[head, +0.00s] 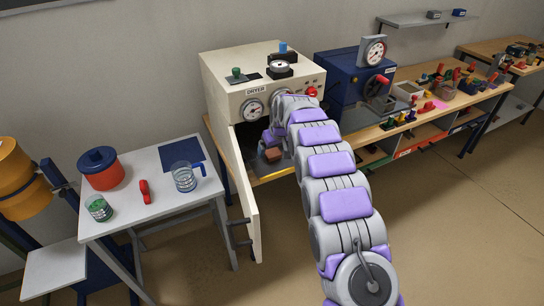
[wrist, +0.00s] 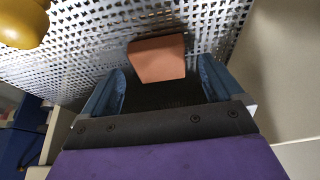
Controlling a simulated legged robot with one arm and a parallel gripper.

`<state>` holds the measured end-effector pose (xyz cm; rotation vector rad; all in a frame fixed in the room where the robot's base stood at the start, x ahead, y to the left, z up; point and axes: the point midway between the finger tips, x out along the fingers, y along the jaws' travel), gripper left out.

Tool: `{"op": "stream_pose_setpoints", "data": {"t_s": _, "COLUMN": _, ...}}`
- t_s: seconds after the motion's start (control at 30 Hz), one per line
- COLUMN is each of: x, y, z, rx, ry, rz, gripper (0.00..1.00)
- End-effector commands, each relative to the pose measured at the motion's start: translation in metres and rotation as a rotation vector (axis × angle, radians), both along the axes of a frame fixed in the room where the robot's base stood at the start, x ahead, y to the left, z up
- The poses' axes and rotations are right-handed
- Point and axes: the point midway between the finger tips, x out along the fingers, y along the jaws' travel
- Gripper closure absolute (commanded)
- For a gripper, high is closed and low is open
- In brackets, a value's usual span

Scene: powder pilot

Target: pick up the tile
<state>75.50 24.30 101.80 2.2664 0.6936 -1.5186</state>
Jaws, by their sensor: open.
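The tile (wrist: 158,60) is a small reddish-brown block. In the wrist view it lies on a perforated metal rack, just beyond and between my fingertips, apart from them as far as I can see. My gripper (wrist: 162,85) is open, with one blue-grey finger on each side and nothing held. In the head view the tile (head: 272,154) shows inside the open cream dryer (head: 225,75), with my arm reaching in at the doorway. My gripper is mostly hidden there by the arm and dryer front.
The dryer's door (head: 246,195) hangs open at the left of my arm. A yellow rounded object (wrist: 22,22) sits at the wrist view's upper left. A side table (head: 150,200) holds a red pot (head: 101,172) and beakers. A blue machine (head: 340,80) stands right of the dryer.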

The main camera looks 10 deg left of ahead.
Motion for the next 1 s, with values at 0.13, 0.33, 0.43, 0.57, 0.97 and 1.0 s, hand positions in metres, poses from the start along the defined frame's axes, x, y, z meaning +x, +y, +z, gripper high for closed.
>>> {"op": "stream_pose_setpoints", "data": {"t_s": 0.13, "x": 0.0049, "y": 0.0037, "z": -0.0143, "rx": 0.000, "ry": -0.002, "rz": 0.001, "gripper": 0.06}}
{"op": "stream_pose_setpoints", "data": {"t_s": 0.33, "x": 0.0053, "y": 0.0037, "z": -0.0143, "rx": 0.000, "ry": -0.002, "rz": 0.001, "gripper": 0.06}}
{"op": "stream_pose_setpoints", "data": {"t_s": 0.43, "x": 0.0053, "y": 0.0035, "z": -0.0145, "rx": 0.000, "ry": -0.001, "rz": 0.001, "gripper": 0.13}}
{"op": "stream_pose_setpoints", "data": {"t_s": 0.57, "x": 0.0054, "y": 0.0032, "z": -0.0147, "rx": 0.000, "ry": -0.001, "rz": 0.000, "gripper": 0.25}}
{"op": "stream_pose_setpoints", "data": {"t_s": 0.97, "x": 0.0057, "y": 0.0024, "z": -0.0152, "rx": 0.000, "ry": 0.000, "rz": 0.000, "gripper": 0.64}}
{"op": "stream_pose_setpoints", "data": {"t_s": 1.0, "x": 0.0057, "y": 0.0024, "z": -0.0152, "rx": 0.000, "ry": 0.000, "rz": 0.000, "gripper": 0.68}}
